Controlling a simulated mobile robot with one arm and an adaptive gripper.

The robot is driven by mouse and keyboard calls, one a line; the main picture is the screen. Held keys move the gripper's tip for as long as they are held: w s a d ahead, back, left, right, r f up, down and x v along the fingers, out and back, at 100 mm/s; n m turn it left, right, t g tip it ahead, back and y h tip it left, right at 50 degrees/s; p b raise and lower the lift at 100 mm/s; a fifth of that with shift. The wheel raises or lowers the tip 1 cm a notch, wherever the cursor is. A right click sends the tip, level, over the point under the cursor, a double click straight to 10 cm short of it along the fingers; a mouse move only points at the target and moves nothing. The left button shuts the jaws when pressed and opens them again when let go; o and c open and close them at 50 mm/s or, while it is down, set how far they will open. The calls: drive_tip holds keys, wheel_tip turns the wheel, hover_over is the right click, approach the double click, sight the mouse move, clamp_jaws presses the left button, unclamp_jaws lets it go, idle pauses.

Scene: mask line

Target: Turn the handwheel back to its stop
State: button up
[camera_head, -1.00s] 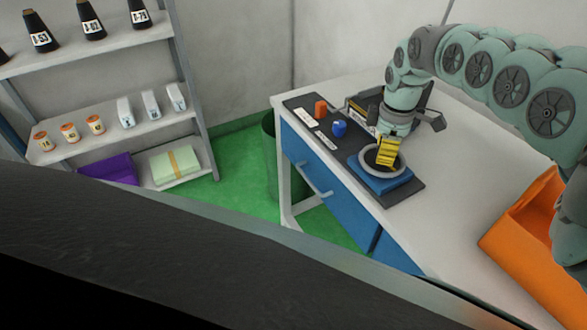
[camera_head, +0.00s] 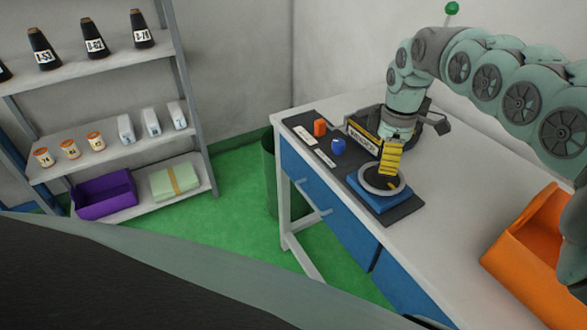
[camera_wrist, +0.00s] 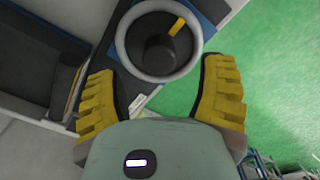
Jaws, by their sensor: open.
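The handwheel (camera_head: 368,187) is a grey ring with a dark centre, lying flat on a blue base (camera_head: 392,204) on the dark mat of the bench. In the wrist view the handwheel (camera_wrist: 158,48) is at the top middle, and a yellow mark (camera_wrist: 177,27) shows at the upper right of its dark centre. My gripper (camera_head: 389,171) has yellow ribbed fingers and is just above the wheel. In the wrist view my gripper (camera_wrist: 158,72) is open, with one finger on each side below the wheel. Nothing is between the fingers, and they appear clear of the rim.
An orange knob (camera_head: 320,128) and a blue knob (camera_head: 338,145) stand on the mat left of the wheel. A dark box with a yellow label (camera_head: 362,138) is behind. An orange bin (camera_head: 520,250) stands on the bench at right. Shelves (camera_head: 110,150) stand at left.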

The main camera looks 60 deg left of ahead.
wheel_tip(320, 180, up, 8)
drive_tip(key=shift+r, duration=0.25)
idle(0.5)
